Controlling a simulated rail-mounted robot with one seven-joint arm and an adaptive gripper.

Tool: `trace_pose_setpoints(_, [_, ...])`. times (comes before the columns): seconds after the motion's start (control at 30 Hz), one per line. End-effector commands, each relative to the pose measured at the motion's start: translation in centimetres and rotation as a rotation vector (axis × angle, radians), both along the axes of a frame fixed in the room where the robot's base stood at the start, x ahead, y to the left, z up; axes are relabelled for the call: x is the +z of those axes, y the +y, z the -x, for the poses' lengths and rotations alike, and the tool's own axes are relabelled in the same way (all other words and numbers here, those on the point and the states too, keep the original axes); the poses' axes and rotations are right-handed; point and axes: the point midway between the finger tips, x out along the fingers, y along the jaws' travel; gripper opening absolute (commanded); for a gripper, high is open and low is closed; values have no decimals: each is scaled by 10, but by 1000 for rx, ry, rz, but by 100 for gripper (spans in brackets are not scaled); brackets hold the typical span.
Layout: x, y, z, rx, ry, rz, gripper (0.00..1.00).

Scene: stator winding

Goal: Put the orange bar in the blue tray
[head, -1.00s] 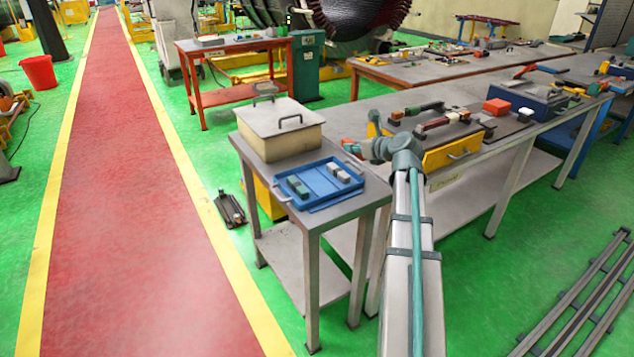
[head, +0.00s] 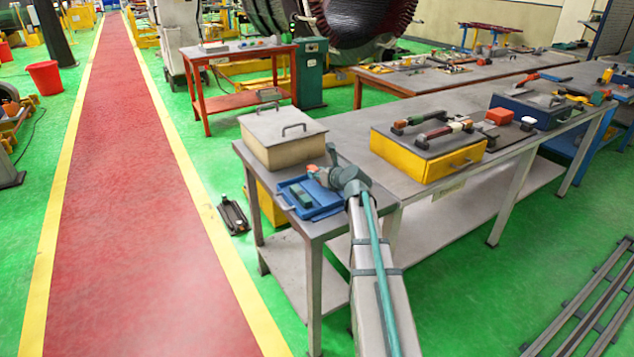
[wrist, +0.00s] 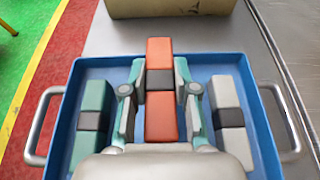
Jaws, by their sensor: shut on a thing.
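The orange bar (wrist: 160,57), with a dark band round its middle, is held between the fingers of my gripper (wrist: 160,88). In the wrist view it lies lengthwise over the middle of the blue tray (wrist: 62,120); its far end overlaps the far rim in the picture. I cannot tell its height above the tray floor. A green bar (wrist: 92,103) lies in the tray to its left, and a pale grey bar (wrist: 228,103) to its right. In the head view my gripper (head: 318,174) is over the tray (head: 323,211), and my arm hides part of it.
The tray's two side handles (wrist: 40,125) stick out left and right.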

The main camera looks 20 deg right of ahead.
Motion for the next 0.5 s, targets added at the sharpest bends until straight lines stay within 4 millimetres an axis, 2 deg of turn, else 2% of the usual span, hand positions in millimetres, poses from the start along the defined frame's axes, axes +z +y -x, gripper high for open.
trace_pose_setpoints(0.23, [-31,3,-2,0,1,-3,0])
trace_pose_setpoints(0.5, [-34,3,-2,0,0,0,0])
